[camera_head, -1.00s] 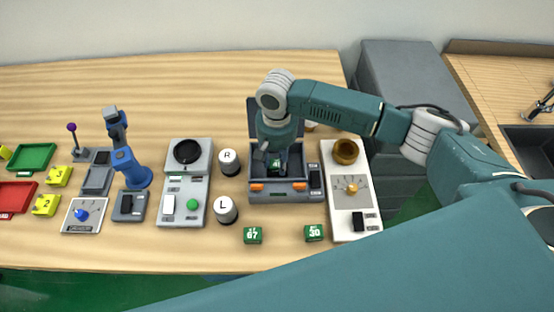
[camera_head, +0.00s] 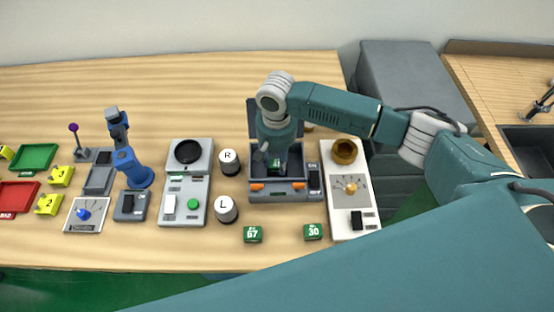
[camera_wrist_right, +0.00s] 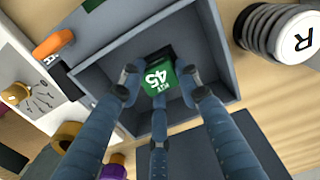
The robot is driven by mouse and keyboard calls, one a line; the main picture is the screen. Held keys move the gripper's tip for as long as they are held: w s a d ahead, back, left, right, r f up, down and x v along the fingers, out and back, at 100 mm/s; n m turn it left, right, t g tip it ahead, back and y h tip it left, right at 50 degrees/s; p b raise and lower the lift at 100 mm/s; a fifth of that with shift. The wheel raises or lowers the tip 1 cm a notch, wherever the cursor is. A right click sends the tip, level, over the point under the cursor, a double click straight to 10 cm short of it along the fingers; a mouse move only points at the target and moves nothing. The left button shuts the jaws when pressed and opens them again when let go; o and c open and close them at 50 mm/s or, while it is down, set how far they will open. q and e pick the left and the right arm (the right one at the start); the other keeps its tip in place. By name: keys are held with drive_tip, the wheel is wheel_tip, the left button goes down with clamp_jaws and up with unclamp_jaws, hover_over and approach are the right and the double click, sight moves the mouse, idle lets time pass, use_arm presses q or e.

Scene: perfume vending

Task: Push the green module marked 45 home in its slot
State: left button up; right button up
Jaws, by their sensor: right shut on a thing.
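The green module marked 45 (camera_wrist_right: 157,77) is between the fingers of my right gripper (camera_wrist_right: 158,88), inside the open grey box. In the head view the module (camera_head: 274,163) is mostly hidden by my right gripper (camera_head: 275,158), which reaches down into the box from above. My right gripper is shut on the module. The grey box (camera_head: 285,196) has its lid raised at the back and orange latches at its front. Its walls (camera_wrist_right: 100,80) surround the module in the wrist view. Whether the module sits fully in a slot cannot be told. My left gripper is not in view.
Green modules marked 67 (camera_head: 253,234) and 30 (camera_head: 313,232) lie in front of the box. White-topped cylinders R (camera_head: 229,161) and L (camera_head: 225,209) stand to its left. A panel with a brass cup (camera_head: 345,151) stands close on its right.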

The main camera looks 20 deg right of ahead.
drive_tip(key=shift+s+f, duration=0.3)
drive_tip(key=shift+f, duration=0.2)
drive_tip(key=o, duration=1.2)
drive_tip(key=shift+w+f, duration=0.1)
drive_tip(key=o, duration=0.8)
drive_tip(key=shift+w, duration=0.2)
drive_tip(key=shift+r, duration=0.3)
